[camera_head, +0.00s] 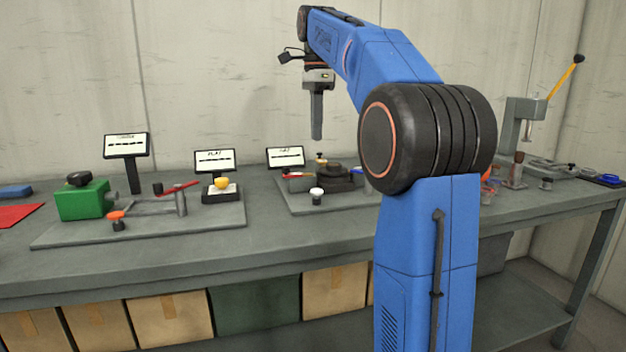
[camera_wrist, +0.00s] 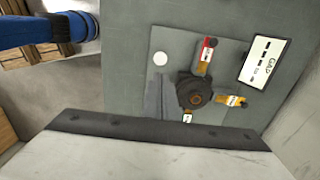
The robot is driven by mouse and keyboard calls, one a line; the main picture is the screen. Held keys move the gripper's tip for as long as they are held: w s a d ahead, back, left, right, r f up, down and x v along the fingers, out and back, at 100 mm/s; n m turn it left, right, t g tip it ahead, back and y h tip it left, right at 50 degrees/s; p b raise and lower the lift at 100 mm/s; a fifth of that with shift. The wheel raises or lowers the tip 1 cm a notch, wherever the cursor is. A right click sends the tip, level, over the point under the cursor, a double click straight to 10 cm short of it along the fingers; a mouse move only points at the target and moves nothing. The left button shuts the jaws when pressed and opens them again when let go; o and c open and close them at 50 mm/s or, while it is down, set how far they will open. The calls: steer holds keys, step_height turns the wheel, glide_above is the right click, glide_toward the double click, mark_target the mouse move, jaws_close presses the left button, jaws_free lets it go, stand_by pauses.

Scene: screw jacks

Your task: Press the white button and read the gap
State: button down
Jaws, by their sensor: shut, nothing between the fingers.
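The white button (camera_head: 316,191) is a round white cap on a dark base, at the front left of the middle grey plate. It also shows as a white disc in the wrist view (camera_wrist: 160,59), uncovered. The gap display (camera_head: 286,157) stands behind it. In the wrist view this display (camera_wrist: 265,60) reads "GAP" with dashes and no digits that I can make out. My gripper (camera_head: 317,136) is shut and empty, pointing down. It is in the air above the plate, clear of the button.
A dark round jack (camera_wrist: 194,92) sits beside the button, with a red-and-orange part (camera_wrist: 205,56) near it. The left plate (camera_head: 130,235) carries a green block (camera_head: 84,199), an orange button (camera_head: 116,215) and a yellow button (camera_head: 221,183). A press (camera_head: 520,120) stands at the right.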

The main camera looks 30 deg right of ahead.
mark_target(317, 191)
step_height(317, 191, down, 14)
steer(key=shift+f, duration=0.1)
stand_by(0.6)
steer(key=shift+f, duration=0.3)
steer(key=shift+s+f, duration=0.15)
steer(key=shift+f, duration=0.8)
stand_by(0.4)
steer(key=shift+r, duration=0.4)
step_height(317, 191, up, 15)
steer(key=shift+f, duration=0.2)
